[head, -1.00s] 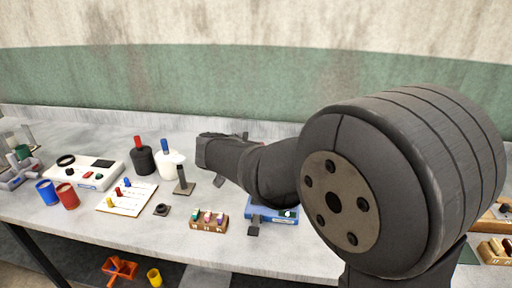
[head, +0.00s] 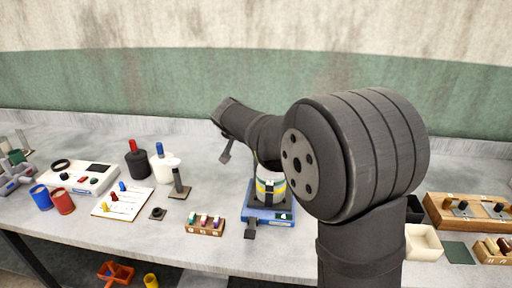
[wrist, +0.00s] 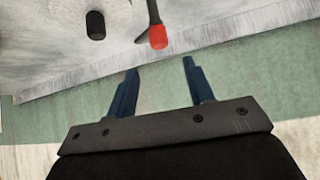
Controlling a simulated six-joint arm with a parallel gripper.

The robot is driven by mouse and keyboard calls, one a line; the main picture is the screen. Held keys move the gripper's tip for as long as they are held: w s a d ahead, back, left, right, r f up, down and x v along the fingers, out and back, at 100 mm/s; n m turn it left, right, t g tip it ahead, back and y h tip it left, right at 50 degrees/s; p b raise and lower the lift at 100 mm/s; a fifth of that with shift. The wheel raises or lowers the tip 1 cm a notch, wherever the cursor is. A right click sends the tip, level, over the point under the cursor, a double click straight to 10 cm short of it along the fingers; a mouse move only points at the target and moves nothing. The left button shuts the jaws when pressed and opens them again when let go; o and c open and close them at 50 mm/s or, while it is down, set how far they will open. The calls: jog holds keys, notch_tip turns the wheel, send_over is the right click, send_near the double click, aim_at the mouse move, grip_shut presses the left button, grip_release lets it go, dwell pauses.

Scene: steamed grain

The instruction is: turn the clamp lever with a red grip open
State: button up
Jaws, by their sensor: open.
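The clamp lever's red grip (wrist: 158,37) is at the top middle of the wrist view, on the end of a dark lever arm (wrist: 152,11) that runs off the top edge. My gripper (wrist: 159,64) is open and empty. Its two blue fingers are spread, and the red grip appears just beyond the gap between their tips, not clasped. I cannot tell the height between them. In the head view I cannot make out the red-gripped lever, and my arm covers part of the bench. The clamp's base is not clear in either view.
A rounded black piece (wrist: 95,25) lies left of the lever. A blue device (head: 270,218) bearing a banded container (head: 270,189) stands below my arm. A small post on a base (head: 178,182), a block of coloured pegs (head: 205,226) and black and white bottles stand to the left.

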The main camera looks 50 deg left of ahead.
jog(key=x, duration=0.9)
jog(key=shift+w+a+f, duration=0.1)
jog(key=shift+w+f, duration=0.05)
jog(key=shift+f, duration=0.05)
jog(key=c, duration=1)
